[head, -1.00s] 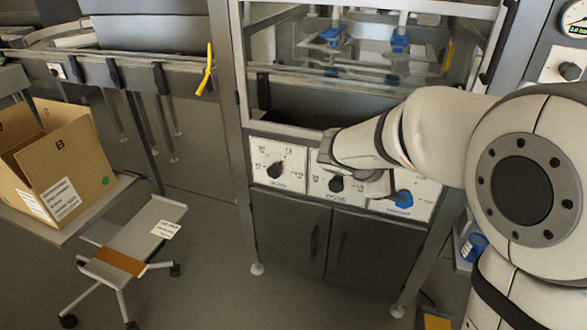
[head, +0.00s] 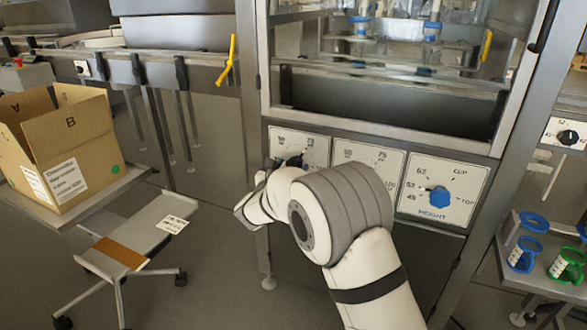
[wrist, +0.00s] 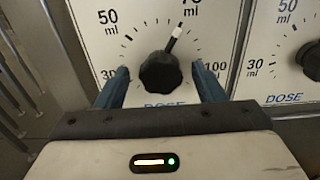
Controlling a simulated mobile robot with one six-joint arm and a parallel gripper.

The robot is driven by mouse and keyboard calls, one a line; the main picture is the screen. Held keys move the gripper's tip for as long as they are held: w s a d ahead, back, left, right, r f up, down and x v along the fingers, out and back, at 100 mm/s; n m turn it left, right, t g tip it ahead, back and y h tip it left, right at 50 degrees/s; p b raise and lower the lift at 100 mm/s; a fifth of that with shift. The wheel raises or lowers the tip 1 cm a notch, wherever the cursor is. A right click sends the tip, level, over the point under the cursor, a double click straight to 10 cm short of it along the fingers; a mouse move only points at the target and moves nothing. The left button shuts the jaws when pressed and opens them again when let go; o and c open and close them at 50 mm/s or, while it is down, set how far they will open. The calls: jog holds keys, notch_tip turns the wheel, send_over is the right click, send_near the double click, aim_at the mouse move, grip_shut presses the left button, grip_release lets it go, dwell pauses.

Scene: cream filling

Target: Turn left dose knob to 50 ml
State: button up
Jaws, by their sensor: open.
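The left dose knob (wrist: 160,72) is black and round, with a white pointer line, on a white dial plate (wrist: 90,40). In the wrist view the pointer leans up and right, close to the 75 ml mark and past 50 ml. My gripper (wrist: 162,88) is open, with one blue finger on each side of the knob. I cannot tell whether the fingers touch it. In the head view the left dial panel (head: 312,147) shows above my arm.
A second dose knob (wrist: 311,60) sits close on the right. Farther right is a blue height knob (head: 440,197). A cardboard box (head: 68,150) stands on a table at left, with a wheeled stool (head: 135,240) in front. Blue and green holders (head: 527,252) stand at right.

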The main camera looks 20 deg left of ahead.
jog(key=shift+w+d, duration=0.1)
jog(key=shift+w, duration=1.1)
jog(key=c, duration=0.9)
jog(key=shift+c, duration=0.4)
jog(key=shift+r, duration=0.1)
